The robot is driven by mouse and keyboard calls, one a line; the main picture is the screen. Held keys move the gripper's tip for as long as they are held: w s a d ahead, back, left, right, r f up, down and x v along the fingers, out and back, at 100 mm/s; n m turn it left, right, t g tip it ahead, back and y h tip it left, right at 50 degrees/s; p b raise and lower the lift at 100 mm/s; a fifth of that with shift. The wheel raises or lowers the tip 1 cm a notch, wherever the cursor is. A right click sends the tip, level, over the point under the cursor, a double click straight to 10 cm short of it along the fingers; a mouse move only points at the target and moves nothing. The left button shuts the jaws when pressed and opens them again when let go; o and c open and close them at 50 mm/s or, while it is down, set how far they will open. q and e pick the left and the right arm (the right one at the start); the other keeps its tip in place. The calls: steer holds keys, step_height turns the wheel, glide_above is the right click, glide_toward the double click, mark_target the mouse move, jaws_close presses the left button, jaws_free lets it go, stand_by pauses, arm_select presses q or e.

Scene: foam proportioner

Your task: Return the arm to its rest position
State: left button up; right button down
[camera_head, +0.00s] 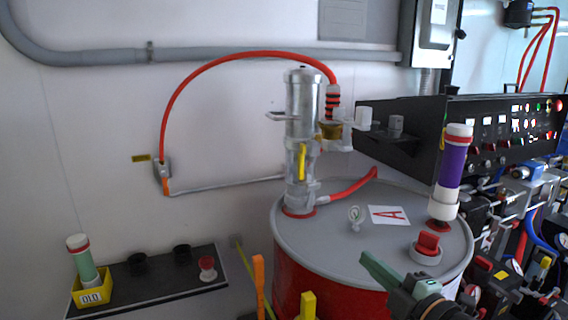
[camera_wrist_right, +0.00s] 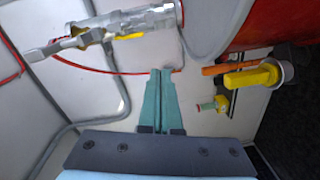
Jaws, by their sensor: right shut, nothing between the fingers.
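My right gripper (camera_head: 368,261) is at the bottom right of the head view, in front of the red drum (camera_head: 308,280) with the grey lid. Its green fingers point up and to the left, and its arm runs off the bottom edge. In the right wrist view the two fingers (camera_wrist_right: 159,74) lie together, shut, with nothing between them. A gap shows between them and the things around. My left gripper is not in view.
A silver pump (camera_head: 303,110) with a red hose stands on the drum. A purple cylinder (camera_head: 453,165) and a red knob (camera_head: 428,243) are on the lid's right side. A black control panel (camera_head: 400,135) is behind. A dark shelf (camera_head: 150,285) holds a yellow box (camera_head: 90,298).

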steer(key=s+f+m+g+h+p, duration=0.25)
steer(key=s+f+m, duration=0.45)
steer(key=f, duration=0.5)
steer(key=s+f+m+g+h+p, duration=0.1)
steer(key=s+f+m+g+p, duration=0.15)
steer(key=s+f+m, duration=0.7)
steer(key=s+d+f+m+g+p, duration=0.1)
steer(key=s+f, duration=0.6)
steer(key=f, duration=0.4)
steer(key=shift+s+g+h, duration=0.15)
steer(key=shift+g+h, duration=0.15)
steer(key=shift+h, duration=0.15)
